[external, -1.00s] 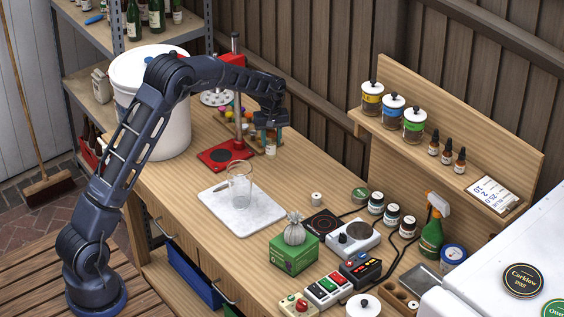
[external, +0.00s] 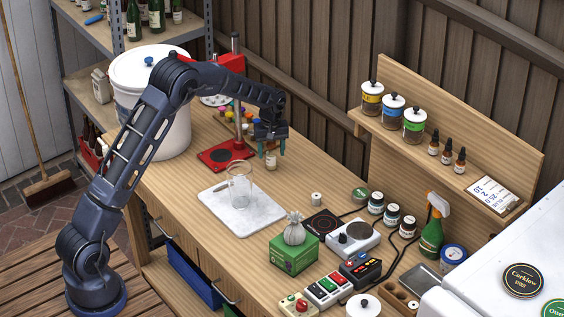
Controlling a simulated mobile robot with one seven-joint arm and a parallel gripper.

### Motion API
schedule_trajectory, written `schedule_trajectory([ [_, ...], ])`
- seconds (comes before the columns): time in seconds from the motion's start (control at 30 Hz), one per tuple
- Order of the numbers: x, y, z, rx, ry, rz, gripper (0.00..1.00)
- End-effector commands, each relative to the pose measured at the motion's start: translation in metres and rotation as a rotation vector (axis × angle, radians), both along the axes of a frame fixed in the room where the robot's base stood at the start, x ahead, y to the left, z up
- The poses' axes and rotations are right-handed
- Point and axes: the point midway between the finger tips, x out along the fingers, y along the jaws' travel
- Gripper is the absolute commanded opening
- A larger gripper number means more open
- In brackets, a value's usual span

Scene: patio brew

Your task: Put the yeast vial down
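The yeast vial (external: 271,161) is a small pale vial with an orange-brown upper part. It hangs upright between the teal fingers of my gripper (external: 271,150), which points down and is shut on it. The vial is over the wooden bench (external: 310,180), right of the red capper's base and behind the white board. I cannot tell whether its bottom touches the bench. The fingers hide part of its top.
The red bottle capper (external: 228,154) stands just left of the vial. A glass beaker (external: 240,188) stands on the white marble board (external: 262,218) in front. A rack with colourful caps (external: 228,114) is behind. Bench to the vial's right is clear.

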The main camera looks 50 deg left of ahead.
Motion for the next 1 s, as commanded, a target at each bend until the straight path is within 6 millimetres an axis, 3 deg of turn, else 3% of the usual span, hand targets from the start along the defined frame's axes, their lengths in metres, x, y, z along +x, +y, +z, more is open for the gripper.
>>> schedule_trajectory([
  [0.27,0.000,0.000,0.001,0.000,0.000,0.000,0.57],
  [0.43,0.001,0.000,0.013,0.001,-0.003,0.000,0.57],
  [1.0,0.000,0.000,0.109,0.000,-0.001,0.000,0.57],
])
